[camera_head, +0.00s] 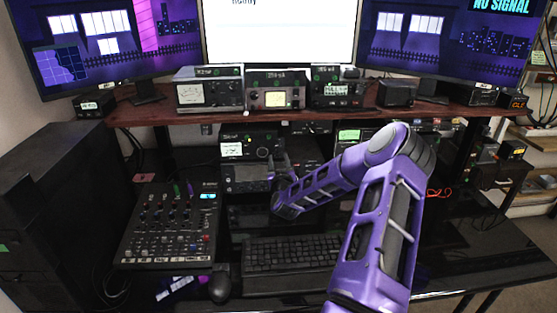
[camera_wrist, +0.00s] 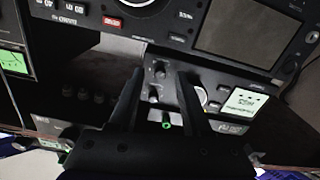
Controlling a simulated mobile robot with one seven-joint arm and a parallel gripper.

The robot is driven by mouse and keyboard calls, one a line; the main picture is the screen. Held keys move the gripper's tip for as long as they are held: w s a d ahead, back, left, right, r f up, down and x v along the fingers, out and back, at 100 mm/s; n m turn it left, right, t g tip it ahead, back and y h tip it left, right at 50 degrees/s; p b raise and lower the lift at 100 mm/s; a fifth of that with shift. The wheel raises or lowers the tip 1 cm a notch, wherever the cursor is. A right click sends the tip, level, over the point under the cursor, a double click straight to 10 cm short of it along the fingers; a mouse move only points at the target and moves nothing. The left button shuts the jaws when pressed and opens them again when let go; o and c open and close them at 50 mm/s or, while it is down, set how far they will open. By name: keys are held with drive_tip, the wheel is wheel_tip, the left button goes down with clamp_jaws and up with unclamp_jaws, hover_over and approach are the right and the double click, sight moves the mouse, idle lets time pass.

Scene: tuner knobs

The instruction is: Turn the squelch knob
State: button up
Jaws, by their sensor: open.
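My gripper (camera_head: 281,168) is in front of the stacked radios at the middle of the desk, reaching in from the right. In the wrist view my gripper (camera_wrist: 160,74) has its two black fingers apart with nothing held between them. Beyond the fingers is a grey radio (camera_wrist: 222,80) with a lit meter, a round knob (camera_wrist: 201,97) and small controls (camera_wrist: 158,72). A small green-ringed part (camera_wrist: 166,125) shows between the fingers, lower down. The same radio (camera_head: 262,142) seems to sit below the shelf in the head view. I cannot tell which knob is the squelch knob.
A lower radio (camera_head: 246,178) stands close to my gripper. An audio mixer (camera_head: 168,225) lies to the left, a keyboard (camera_head: 290,253) and a mouse (camera_head: 219,287) in front. A wooden shelf (camera_head: 145,113) with more radios hangs above.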

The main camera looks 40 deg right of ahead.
drive_tip(key=shift+w+d, duration=0.15)
drive_tip(key=shift+w, duration=0.05)
clamp_jaws()
idle(0.3)
